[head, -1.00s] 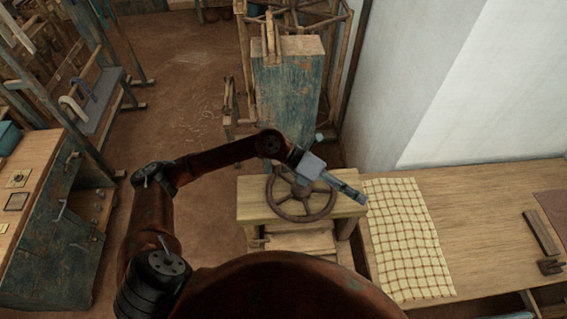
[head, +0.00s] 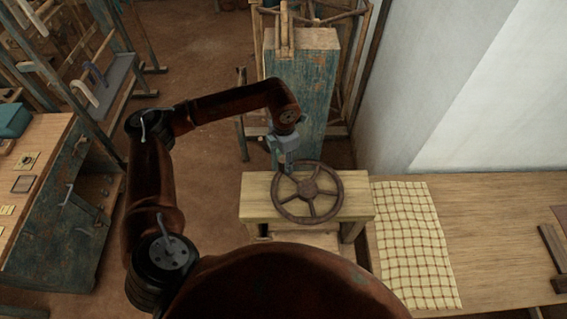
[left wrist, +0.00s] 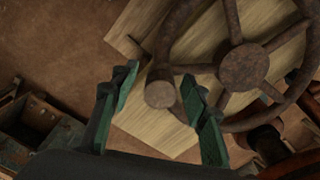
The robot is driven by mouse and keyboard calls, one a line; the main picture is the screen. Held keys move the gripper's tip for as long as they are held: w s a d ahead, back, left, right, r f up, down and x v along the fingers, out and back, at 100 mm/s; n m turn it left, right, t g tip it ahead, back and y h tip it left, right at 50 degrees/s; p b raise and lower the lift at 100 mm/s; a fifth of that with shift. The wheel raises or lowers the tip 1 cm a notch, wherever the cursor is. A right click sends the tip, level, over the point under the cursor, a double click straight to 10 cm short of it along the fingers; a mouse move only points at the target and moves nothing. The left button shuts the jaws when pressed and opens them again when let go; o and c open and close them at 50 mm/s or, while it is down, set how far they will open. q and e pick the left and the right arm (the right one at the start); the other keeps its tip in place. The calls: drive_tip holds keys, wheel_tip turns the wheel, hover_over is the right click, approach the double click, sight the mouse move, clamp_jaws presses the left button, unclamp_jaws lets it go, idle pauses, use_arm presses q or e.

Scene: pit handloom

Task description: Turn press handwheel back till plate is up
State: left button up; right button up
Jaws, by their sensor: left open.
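The press handwheel (head: 309,188) is a rusty brown spoked wheel lying flat above the press's pale wooden top beam (head: 258,198). Its hub and rim fill the upper right of the left wrist view (left wrist: 244,67). My left gripper (head: 281,166) points down at the wheel's far left rim. In the left wrist view, its green fingers (left wrist: 160,76) are open, one on each side of the wheel's round, upright handle knob (left wrist: 160,95). There is a gap on both sides of the knob. The press plate is hidden below the beam and behind my body. My right gripper is not in view.
A bench with a checked cloth (head: 417,240) stands at the right of the press. A worn blue-green wooden post (head: 303,85) stands close behind my gripper. A cabinet (head: 60,190) is at the left. Bare floor lies between the cabinet and the press.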

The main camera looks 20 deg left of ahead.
use_arm(q)
drive_tip(key=shift+f, duration=1.05)
clamp_jaws()
